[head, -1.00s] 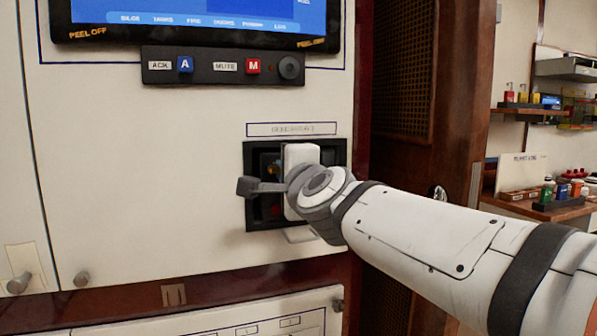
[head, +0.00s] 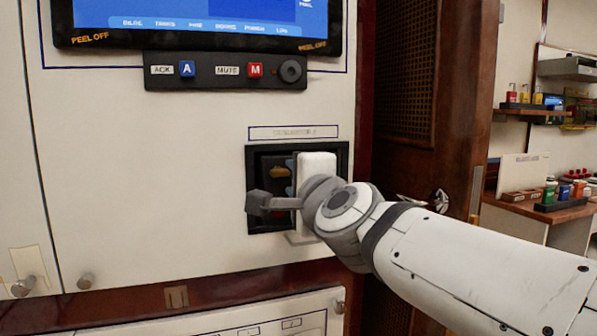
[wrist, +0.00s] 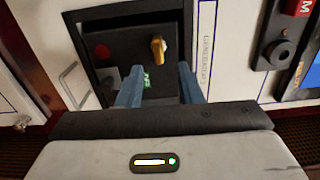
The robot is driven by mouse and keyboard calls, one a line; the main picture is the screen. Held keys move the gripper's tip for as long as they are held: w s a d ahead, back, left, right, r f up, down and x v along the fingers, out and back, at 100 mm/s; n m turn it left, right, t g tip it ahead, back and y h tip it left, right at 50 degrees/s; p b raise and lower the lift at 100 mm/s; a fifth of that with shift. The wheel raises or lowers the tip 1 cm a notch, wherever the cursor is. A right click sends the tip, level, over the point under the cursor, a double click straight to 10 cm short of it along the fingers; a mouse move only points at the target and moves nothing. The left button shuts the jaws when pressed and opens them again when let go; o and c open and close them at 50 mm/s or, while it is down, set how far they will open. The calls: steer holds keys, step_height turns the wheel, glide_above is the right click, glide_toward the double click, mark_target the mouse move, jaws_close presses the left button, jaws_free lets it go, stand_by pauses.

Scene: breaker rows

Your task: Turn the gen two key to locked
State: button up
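The brass key (head: 280,172) shows in the upper part of a black recessed panel (head: 340,155), under a blurred label plate (head: 293,132). In the wrist view the key (wrist: 158,50) stands out from the dark panel face, just beyond my fingertips. My gripper (wrist: 158,80) is open, with one blue-grey finger on each side of the key's line. No contact with the key shows. In the head view my wrist covers the panel's right and lower parts, and my fingertips cannot be made out.
A red round part (wrist: 102,52) and a small green mark (wrist: 147,80) are on the panel face. Above are a button strip (head: 225,71) and a screen (head: 200,12).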

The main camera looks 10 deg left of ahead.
steer(key=shift+p+v, duration=0.35)
steer(key=shift+v, duration=1.25)
